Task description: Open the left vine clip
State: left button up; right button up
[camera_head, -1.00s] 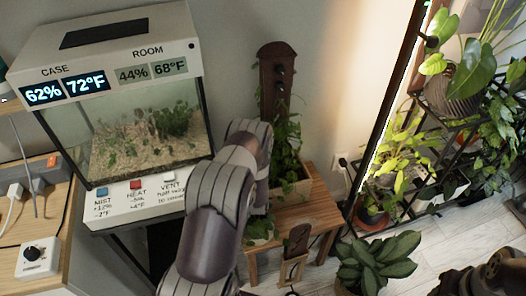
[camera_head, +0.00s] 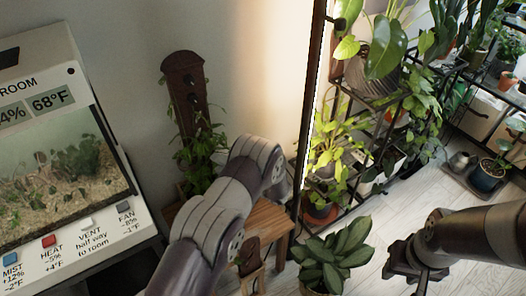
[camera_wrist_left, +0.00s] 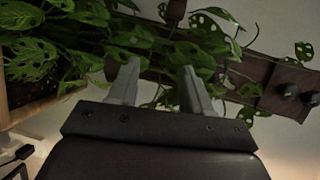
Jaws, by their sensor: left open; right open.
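A dark brown wooden board (camera_head: 184,72) with a rounded top stands against the wall, with a leafy vine (camera_head: 200,148) on its lower part. Small dark knobs (camera_head: 193,101) sit on it; I cannot tell which is the left vine clip. In the left wrist view, the board (camera_wrist_left: 262,67) runs sideways, with two dark knobs (camera_wrist_left: 286,90) at the right and another dark piece (camera_wrist_left: 175,10) at the top. My left gripper (camera_wrist_left: 157,82) is open among the leaves, nothing visible held; in the head view my arm hides it. My right gripper (camera_head: 412,270) is open, above the floor.
A wooden stand (camera_head: 268,222) bears the planter. A glass case (camera_head: 60,175) with buttons stands at the left. A broad-leaved plant (camera_head: 335,252) is in front, and a black plant rack (camera_head: 365,130) stands at the right.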

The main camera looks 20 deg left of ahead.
pick_arm(q)
jog(key=r+v, duration=0.1)
jog(key=v, duration=0.7)
jog(key=w+d+r+t+h+p, duration=0.2)
jog(key=w+r+t+h+p, duration=0.1)
jog(key=r+h, duration=0.25)
jog(key=w+d+r+t+h+p, duration=0.2)
jog(key=w+d+r+h+p, duration=0.15)
jog(key=r, duration=0.35)
jog(key=s+d+r+g+h+p, duration=0.1)
jog(key=s+r+g+h+p, duration=0.1)
jog(key=s, duration=0.5)
jog(key=s+d+r+n+g+h+p, duration=0.1)
jog(key=s+d+r+g+h+p, duration=0.1)
jog(key=s+r+h, duration=0.3)
jog(key=shift+s+r+p, duration=0.3)
jog(key=shift+s+p, duration=0.25)
jog(key=shift+s, duration=0.4)
pick_arm(e)
notch_tip(320, 180, up, 12)
jog(key=shift+s, duration=0.25)
